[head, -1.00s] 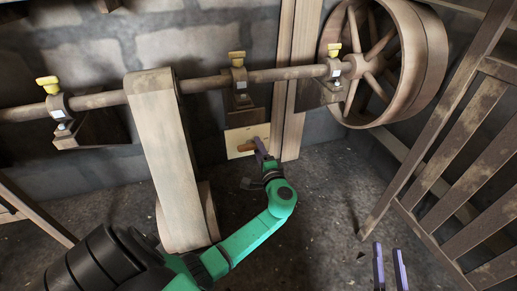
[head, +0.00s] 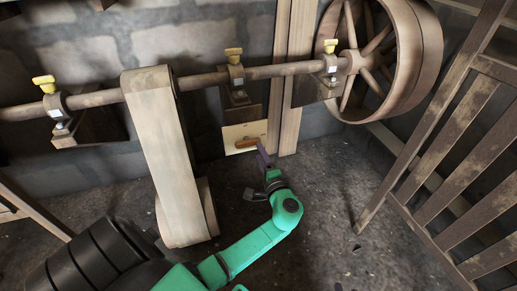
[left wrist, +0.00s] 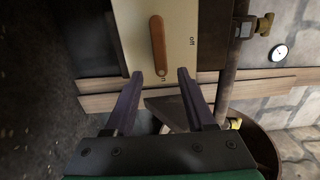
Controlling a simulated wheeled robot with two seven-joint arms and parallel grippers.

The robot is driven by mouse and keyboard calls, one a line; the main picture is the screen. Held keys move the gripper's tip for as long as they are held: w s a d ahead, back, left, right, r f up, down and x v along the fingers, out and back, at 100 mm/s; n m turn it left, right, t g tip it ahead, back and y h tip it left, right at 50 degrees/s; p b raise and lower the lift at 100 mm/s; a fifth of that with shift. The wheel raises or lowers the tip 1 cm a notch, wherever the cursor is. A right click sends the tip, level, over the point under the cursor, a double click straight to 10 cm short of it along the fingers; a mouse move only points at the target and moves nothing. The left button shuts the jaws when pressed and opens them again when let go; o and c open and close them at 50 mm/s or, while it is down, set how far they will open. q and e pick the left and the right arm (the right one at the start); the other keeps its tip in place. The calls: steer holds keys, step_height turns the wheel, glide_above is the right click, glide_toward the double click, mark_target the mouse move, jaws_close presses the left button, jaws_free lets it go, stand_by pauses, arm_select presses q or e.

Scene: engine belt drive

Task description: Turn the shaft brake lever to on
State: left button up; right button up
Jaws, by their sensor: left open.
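The shaft brake lever (head: 246,142) is a brown wooden handle on a cream plate (head: 232,134) low on the back wall. It lies nearly level across the plate. In the left wrist view the lever (left wrist: 158,45) has its near end beside a partly hidden label ending in "n"; the "off" label (left wrist: 192,41) is off to its right. My left gripper (head: 264,158) is just below and right of the plate. In the left wrist view its two fingers (left wrist: 160,88) are open, empty and short of the lever's end, with a gap between.
A line shaft (head: 205,82) with yellow-topped bearings runs above the plate. A wide belt (head: 160,150) hangs left of it. A wooden post (head: 290,80) stands just right, then a large spoked pulley (head: 425,60). A slatted wooden barrier (head: 440,130) is at the right.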

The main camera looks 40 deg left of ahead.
arm_select(q)
steer(key=p+v, duration=0.1)
steer(key=v, duration=0.8)
steer(key=shift+p, duration=0.35)
arm_select(e)
steer(key=shift+s+r+g, duration=0.4)
steer(key=shift+s+r, duration=0.05)
steer(key=shift+r, duration=0.2)
arm_select(q)
steer(key=shift+d, duration=0.1)
